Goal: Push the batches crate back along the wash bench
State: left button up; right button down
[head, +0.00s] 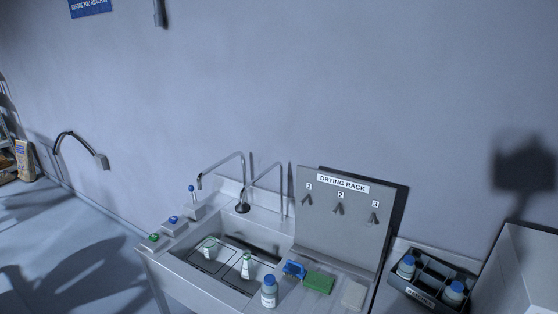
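The batches crate (408,287) is a dark divided crate at the lower right, with a label on its front that is too small to read surely. Two blue-capped bottles stand in it, one in the left part (406,267) and one at the right (453,293). The wash bench (160,262) is a grey metal bench with a sunken basin, left of the crate. The crate's underside and what bears it are partly cut off by the frame's bottom edge. Neither of my grippers is in view.
The drying rack board (335,245) with numbered hooks stands behind the bench, close left of the crate. A blue-capped bottle (269,292), a blue brush (293,269) and a green sponge (319,282) sit on the bench. A grey panel (515,275) stands close right of the crate.

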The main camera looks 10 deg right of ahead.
aim_at(431, 277)
jog(key=z, duration=0.85)
